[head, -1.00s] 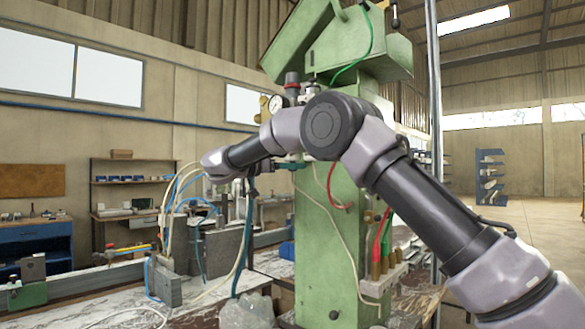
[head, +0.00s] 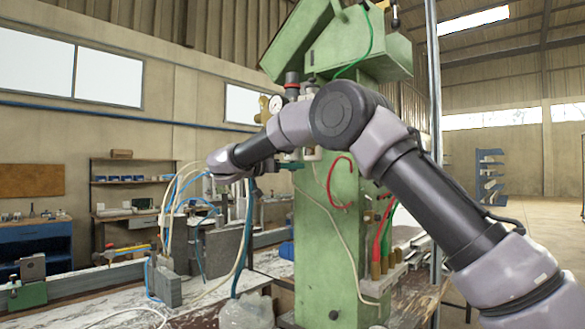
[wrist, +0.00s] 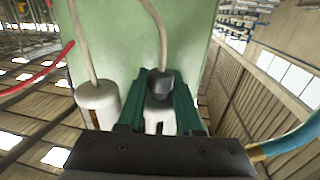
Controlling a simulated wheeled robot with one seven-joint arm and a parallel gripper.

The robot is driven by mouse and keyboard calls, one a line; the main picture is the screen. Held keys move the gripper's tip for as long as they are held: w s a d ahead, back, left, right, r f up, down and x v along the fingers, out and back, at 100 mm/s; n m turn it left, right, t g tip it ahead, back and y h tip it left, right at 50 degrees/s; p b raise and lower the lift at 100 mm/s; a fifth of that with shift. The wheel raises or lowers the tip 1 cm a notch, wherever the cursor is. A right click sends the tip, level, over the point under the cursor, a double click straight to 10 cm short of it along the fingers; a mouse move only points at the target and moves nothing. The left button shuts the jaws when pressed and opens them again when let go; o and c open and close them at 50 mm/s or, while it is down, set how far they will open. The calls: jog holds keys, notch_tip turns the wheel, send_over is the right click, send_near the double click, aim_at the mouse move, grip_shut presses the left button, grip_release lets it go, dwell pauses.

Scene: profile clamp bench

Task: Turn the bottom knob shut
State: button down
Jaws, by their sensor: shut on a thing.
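The bottom knob (wrist: 160,86) is small and dark and sits at the end of a white bowl (wrist: 160,120) in the wrist view, with a pale hose running from it. My gripper (wrist: 160,77) has green fingers, one on each side of the knob, and is shut on it. In the head view my gripper (head: 291,166) reaches the underside of the filter unit from the left. The knob is too small and too covered there to make out. How far it is turned cannot be told.
A second white bowl (wrist: 97,100) with its own hose stands close beside the gripper. The green machine column (head: 340,220) is right behind. A pressure gauge (head: 276,104) and brass fittings sit above. Loose hoses (head: 185,190) hang near my wrist.

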jog(key=n+t+y, duration=0.2)
jog(key=n+y, duration=0.1)
jog(key=n+t+y, duration=0.2)
jog(key=t+y, duration=0.1)
jog(key=y, duration=0.1)
jog(key=shift+d+n+y, duration=0.1)
jog(key=shift+n+y, duration=0.2)
jog(key=shift+n, duration=0.1)
jog(key=shift+n+t+y, duration=0.4)
jog(key=shift+n+y, duration=1.5)
jog(key=shift+y, duration=1.4)
jog(key=c, duration=0.6)
grip_release()
jog(key=shift+s, duration=0.1)
jog(key=s, duration=1)
jog(key=shift+s+d, duration=0.2)
jog(key=shift+s, duration=0.15)
